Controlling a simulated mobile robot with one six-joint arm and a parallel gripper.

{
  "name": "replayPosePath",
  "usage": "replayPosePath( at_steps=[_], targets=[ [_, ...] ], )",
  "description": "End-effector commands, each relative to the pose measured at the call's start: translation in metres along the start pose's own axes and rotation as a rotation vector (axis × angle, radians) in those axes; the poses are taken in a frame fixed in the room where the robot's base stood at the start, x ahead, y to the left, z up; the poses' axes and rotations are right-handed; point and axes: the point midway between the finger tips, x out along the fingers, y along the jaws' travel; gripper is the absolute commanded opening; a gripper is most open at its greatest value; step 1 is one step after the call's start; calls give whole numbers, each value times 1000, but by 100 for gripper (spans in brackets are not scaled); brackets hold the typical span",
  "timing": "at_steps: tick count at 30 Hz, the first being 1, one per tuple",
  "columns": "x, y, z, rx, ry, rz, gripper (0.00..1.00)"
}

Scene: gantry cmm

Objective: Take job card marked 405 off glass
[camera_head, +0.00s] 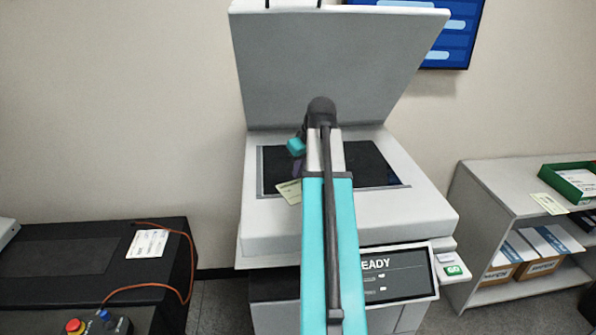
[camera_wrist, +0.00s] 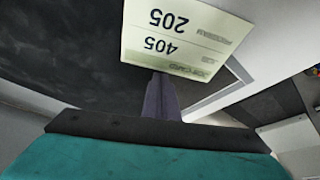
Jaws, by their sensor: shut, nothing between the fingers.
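The job card (camera_head: 287,191) is pale with a yellow-green tint and lies at the front left of the dark glass (camera_head: 370,164), partly over its front frame. In the wrist view the card (camera_wrist: 190,35) fills the top middle, its print upside down, with 405 and 205 readable. My gripper (camera_head: 298,172) is over the glass just behind the card, partly hidden by my arm. In the wrist view its purple fingers (camera_wrist: 161,92) are shut and empty, their tips by the card's edge. I cannot tell whether they touch it.
The machine's grey lid (camera_head: 330,60) stands raised behind the glass. A ready panel (camera_head: 400,285) is on its front. A shelf with a green tray (camera_head: 570,180) and boxes is at right. A dark bench (camera_head: 70,262) with a white sheet and orange cable is at left.

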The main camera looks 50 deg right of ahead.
Motion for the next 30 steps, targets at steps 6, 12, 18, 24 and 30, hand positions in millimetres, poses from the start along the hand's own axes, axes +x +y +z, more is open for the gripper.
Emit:
replayPosePath(
  at_steps=[6,12,18,24,30],
  targets=[
    [-3,-4,7,0,0,0,0],
    [-5,-7,12,0,0,0,0],
    [-7,-11,17,0,0,0,0],
    [-10,-14,22,0,0,0,0],
    [-12,-17,27,0,0,0,0]
  ],
)
